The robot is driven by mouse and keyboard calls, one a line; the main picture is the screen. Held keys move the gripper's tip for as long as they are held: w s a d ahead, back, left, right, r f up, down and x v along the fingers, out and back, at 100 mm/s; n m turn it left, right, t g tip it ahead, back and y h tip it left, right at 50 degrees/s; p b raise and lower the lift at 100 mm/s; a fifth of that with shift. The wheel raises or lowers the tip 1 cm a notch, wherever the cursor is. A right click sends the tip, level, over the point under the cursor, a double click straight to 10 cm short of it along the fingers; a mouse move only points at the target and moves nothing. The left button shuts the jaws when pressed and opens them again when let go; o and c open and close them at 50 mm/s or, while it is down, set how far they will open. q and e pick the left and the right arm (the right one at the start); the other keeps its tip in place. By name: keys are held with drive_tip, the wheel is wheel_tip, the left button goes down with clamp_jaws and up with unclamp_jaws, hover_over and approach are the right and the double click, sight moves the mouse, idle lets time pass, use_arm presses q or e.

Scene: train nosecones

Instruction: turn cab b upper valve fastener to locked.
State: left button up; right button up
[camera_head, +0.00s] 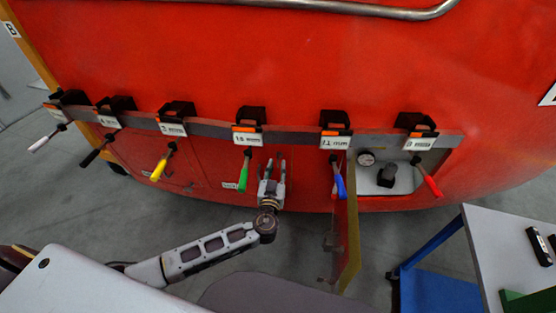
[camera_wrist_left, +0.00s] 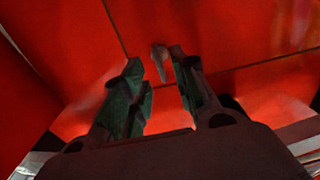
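A small grey fastener (camera_wrist_left: 159,61) on a red panel shows in the left wrist view. It sits between and just beyond the fingertips, near a panel seam, with its long side close to upright in that picture. My left gripper (camera_wrist_left: 156,72) is open around or just short of it; contact cannot be told. In the head view my left gripper (camera_head: 272,162) reaches up to the red nosecone (camera_head: 300,70), right of the green-handled tool. The fastener is too small to make out there. My right gripper is not in view.
Clamps on the grey rail hold coloured handles, including green (camera_head: 244,172), blue (camera_head: 340,181) and red (camera_head: 428,180). An open hatch door (camera_head: 350,240) hangs right of my gripper, beside a recess with a gauge (camera_head: 366,158). A table (camera_head: 500,240) stands at right.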

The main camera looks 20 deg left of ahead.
sight(278, 163)
use_arm(q)
drive_tip(key=shift+w+a+p, duration=0.2)
drive_tip(key=shift+w+p, duration=0.1)
drive_tip(key=shift+w, duration=0.75)
drive_tip(key=shift+w+a+p, duration=0.15)
drive_tip(key=shift+w+p, duration=0.1)
drive_tip(key=shift+w, duration=0.8)
clamp_jaws()
